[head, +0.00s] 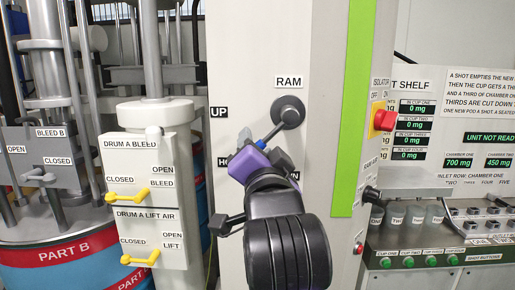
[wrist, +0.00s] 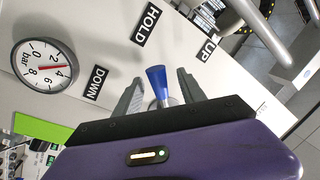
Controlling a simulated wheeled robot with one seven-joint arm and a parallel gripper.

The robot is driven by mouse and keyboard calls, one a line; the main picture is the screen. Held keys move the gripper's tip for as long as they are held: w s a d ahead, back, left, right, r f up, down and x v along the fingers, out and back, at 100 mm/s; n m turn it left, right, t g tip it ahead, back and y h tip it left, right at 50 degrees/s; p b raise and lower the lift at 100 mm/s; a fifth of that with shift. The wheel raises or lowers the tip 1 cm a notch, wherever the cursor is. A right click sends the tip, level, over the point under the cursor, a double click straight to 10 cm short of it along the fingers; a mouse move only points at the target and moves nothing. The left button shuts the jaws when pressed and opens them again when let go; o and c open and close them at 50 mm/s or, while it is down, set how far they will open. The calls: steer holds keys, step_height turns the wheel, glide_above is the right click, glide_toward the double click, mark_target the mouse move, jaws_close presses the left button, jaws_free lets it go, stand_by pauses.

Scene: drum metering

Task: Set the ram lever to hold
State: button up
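The ram lever's dark round pivot (head: 288,112) is on the light panel under the RAM sign (head: 289,82). In the head view the lever slants down-left from it to a blue handle end (head: 261,144). In the wrist view the blue handle (wrist: 157,84) points roughly toward the HOLD label (wrist: 150,23), with DOWN (wrist: 95,83) to the left and UP (wrist: 209,49) to the right. My purple gripper (head: 248,147) is at the handle. In the wrist view its grey fingers (wrist: 158,90) are open on either side of the handle, with gaps showing. My gripper partly hides HOLD and DOWN in the head view.
The drum A valve box (head: 146,165) with yellow handles is to the left. A pressure gauge (wrist: 45,67) is on the panel beside DOWN.

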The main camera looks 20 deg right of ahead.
steer(key=b+v, duration=0.1)
steer(key=v, duration=0.7)
steer(key=shift+w, duration=0.1)
steer(key=s+a+r+n+t+y, duration=0.2)
steer(key=s+a+n+t+y, duration=0.15)
steer(key=n, duration=0.25)
steer(key=s+d+f+n+y, duration=0.15)
steer(key=s+f+n, duration=0.25)
steer(key=f, duration=0.5)
steer(key=s+f+n+y, duration=0.3)
steer(key=f, duration=0.6)
steer(key=s+d+f+m+g+h, duration=0.1)
steer(key=s+d+f+g, duration=0.3)
steer(key=s+f, duration=0.7)
steer(key=s+d+f+m+g+h, duration=0.1)
steer(key=s+d+f+g+h, duration=0.2)
steer(key=s+f, duration=0.8)
steer(key=s+d+g, duration=0.1)
steer(key=s+d, duration=0.1)
steer(key=s, duration=0.3)
steer(key=shift+s+h, duration=0.2)
steer(key=shift+h, duration=0.1)
